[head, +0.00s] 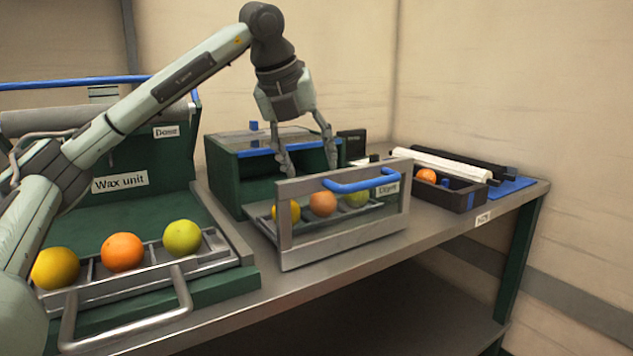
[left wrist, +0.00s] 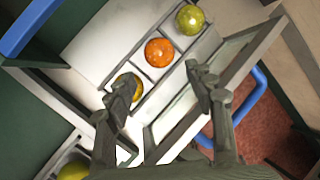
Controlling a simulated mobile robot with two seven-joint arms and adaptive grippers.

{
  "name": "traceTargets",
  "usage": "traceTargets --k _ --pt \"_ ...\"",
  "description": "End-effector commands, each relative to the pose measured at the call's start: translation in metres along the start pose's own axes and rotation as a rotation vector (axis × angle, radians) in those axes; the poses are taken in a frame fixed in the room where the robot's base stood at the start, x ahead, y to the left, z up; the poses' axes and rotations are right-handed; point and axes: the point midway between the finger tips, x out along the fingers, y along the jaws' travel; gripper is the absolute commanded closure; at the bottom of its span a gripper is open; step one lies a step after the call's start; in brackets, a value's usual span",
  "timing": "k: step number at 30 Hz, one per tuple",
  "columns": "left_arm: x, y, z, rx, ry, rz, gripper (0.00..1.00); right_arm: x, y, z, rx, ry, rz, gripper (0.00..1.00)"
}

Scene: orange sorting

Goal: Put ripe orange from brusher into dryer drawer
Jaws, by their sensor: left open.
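In the head view, an open drawer with a metal-framed clear front (head: 345,252) and a blue handle (head: 361,181) stands mid-table; its label is too small to read surely. Behind its front are a yellow fruit (head: 288,211), an orange (head: 323,204) and a yellow-green fruit (head: 356,197). My left gripper (head: 311,170) is open and empty, pointing down above the drawer. The left wrist view shows the orange (left wrist: 159,52) and green fruit (left wrist: 190,19) beyond the fingers; one finger partly hides the yellow fruit (left wrist: 124,85). My right gripper is not in view.
At left, the wax unit (head: 120,182) has a metal rack (head: 150,262) holding a yellow fruit (head: 55,268), an orange (head: 122,252) and a yellow-green fruit (head: 182,237). At right, a dark box (head: 455,199) holds an orange (head: 426,176). A blue mat (head: 512,188) lies beside it.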

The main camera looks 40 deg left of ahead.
Motion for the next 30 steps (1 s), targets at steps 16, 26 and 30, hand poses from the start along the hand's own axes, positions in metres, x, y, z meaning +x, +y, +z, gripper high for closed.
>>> traceTargets --k 16,26,30 --pt "-0.032 0.0 0.0 0.0 0.001 0.001 0.46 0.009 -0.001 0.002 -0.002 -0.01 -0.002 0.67" --pt "-0.031 0.0 0.0 0.001 0.001 0.001 0.46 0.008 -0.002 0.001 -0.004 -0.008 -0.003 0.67" --pt "-0.031 0.0 0.0 0.001 0.001 0.001 0.46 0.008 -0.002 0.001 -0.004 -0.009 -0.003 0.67"
